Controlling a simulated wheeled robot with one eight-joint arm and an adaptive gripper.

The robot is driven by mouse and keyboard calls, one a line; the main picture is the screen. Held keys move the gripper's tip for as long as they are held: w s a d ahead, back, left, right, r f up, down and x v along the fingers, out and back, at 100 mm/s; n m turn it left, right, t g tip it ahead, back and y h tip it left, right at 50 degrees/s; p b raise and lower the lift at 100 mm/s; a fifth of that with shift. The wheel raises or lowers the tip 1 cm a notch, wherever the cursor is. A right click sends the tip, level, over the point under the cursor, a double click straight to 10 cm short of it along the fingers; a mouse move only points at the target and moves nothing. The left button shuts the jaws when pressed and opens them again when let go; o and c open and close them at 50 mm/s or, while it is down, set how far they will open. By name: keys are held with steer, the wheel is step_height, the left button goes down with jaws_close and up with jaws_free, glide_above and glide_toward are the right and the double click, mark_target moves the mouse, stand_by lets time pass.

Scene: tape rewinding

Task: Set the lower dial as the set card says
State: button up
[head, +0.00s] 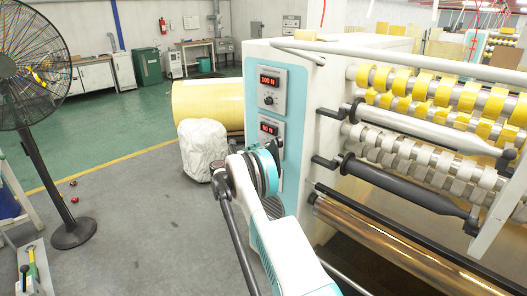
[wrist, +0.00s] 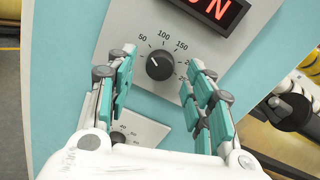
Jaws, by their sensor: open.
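The lower dial (wrist: 159,66) is a round black knob on a pale plate in the wrist view. Its scale reads 50, 100, 150 and on, and its white mark points up-left, roughly toward 50. In the head view the lower red display (head: 268,129) reads about 50 N, and the arm hides most of the dial below it. My gripper (wrist: 163,88) is open, with its teal-padded fingers on both sides of the dial and no clear contact. No set card can be made out.
The upper display (head: 269,80) reads 100 N, with the upper knob (head: 268,100) below it. Another scale plate (wrist: 138,132) shows beneath the fingers. Rollers with yellow tape (head: 440,90) stand right of the panel. A grey-white bag (head: 203,148) and a fan (head: 45,130) stand left.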

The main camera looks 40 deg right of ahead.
steer(key=shift+w+d, duration=0.15)
steer(key=shift+d, duration=0.85)
steer(key=c, duration=1.1)
steer(key=shift+o, duration=0.2)
steer(key=shift+m+b, duration=0.3)
steer(key=shift+f+m+g+h+b, duration=0.2)
steer(key=shift+m+b, duration=0.8)
steer(key=shift+m, duration=2.95)
steer(key=shift+r+m+g+h+b, duration=0.2)
steer(key=shift+m+b, duration=0.8)
steer(key=shift+m, duration=2.95)
steer(key=shift+f, duration=0.15)
